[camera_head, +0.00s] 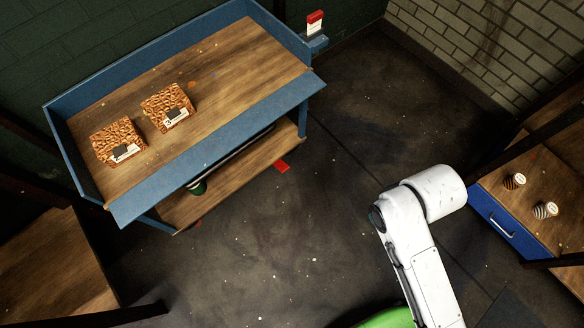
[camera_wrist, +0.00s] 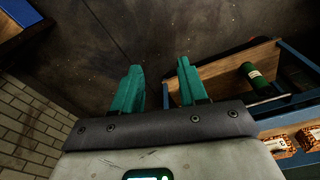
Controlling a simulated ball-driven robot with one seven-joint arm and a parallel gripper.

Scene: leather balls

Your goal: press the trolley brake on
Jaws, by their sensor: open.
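The blue trolley (camera_head: 160,190) with wooden shelves stands at the upper left in the head view. A small flat red pedal (camera_head: 282,166), which looks like the brake, sticks out low beside its lower shelf. Whether it is up or down cannot be told. Another bit of red shows under the shelf's front left. In the wrist view the trolley (camera_wrist: 225,70) is at the right, and I cannot make out the pedal there. My gripper (camera_wrist: 160,78) is open and empty, its two teal fingers apart over the dark floor. The head view does not show the fingers.
Two patterned boxes (camera_head: 117,142) (camera_head: 168,106) lie on the trolley's top. A green bottle (camera_wrist: 258,78) lies on its lower shelf. A blue-drawer bench (camera_head: 507,224) with two small jars stands at the right. The floor (camera_head: 300,230) between is clear.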

